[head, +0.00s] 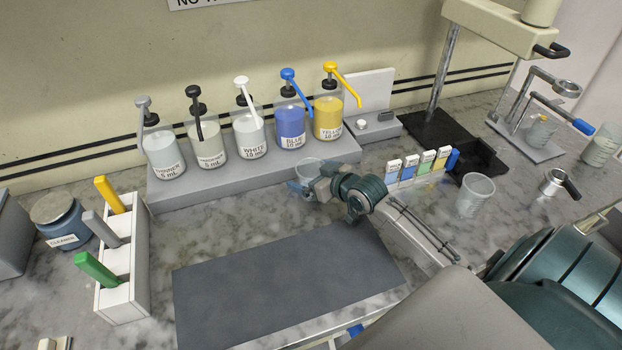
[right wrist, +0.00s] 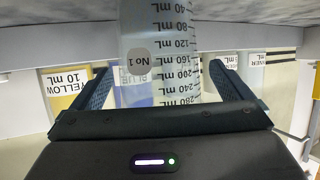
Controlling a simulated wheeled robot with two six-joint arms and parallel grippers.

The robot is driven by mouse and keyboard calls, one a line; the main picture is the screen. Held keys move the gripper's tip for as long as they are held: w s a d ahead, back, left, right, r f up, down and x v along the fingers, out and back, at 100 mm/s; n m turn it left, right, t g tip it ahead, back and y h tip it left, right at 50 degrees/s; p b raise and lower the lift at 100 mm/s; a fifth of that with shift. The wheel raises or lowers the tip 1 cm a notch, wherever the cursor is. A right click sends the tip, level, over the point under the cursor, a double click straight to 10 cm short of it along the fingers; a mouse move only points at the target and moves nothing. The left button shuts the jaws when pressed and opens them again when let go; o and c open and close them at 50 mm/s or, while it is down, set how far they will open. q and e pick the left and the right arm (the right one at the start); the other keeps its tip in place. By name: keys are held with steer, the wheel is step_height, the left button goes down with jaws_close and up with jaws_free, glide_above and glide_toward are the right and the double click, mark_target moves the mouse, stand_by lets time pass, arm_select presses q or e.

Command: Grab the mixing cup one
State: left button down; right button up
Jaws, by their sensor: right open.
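The mixing cup one (head: 308,168) is a clear cup standing on the counter in front of the dispenser shelf, partly hidden by my right gripper. In the right wrist view the cup (right wrist: 160,45) shows a round "No 1" label and mL marks. My right gripper (head: 302,187) is open at the cup, with its blue fingers pointing toward the shelf. In the right wrist view my right gripper (right wrist: 160,85) has one finger on each side of the cup, with a gap visible on both sides. My left gripper is not in view.
Several pump bottles, including the blue one (head: 291,122), stand on the grey shelf (head: 185,187). Small colored swatch cards (head: 408,168) and a second clear cup (head: 474,196) stand to the right. A dark mat (head: 280,285) lies in front. A white holder (head: 128,285) is at left.

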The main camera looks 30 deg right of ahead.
steer(key=shift+w+f, duration=0.1)
steer(key=shift+w, duration=0.1)
steer(key=c, duration=1.1)
steer(key=shift+c, duration=0.2)
steer(key=shift+r, duration=0.2)
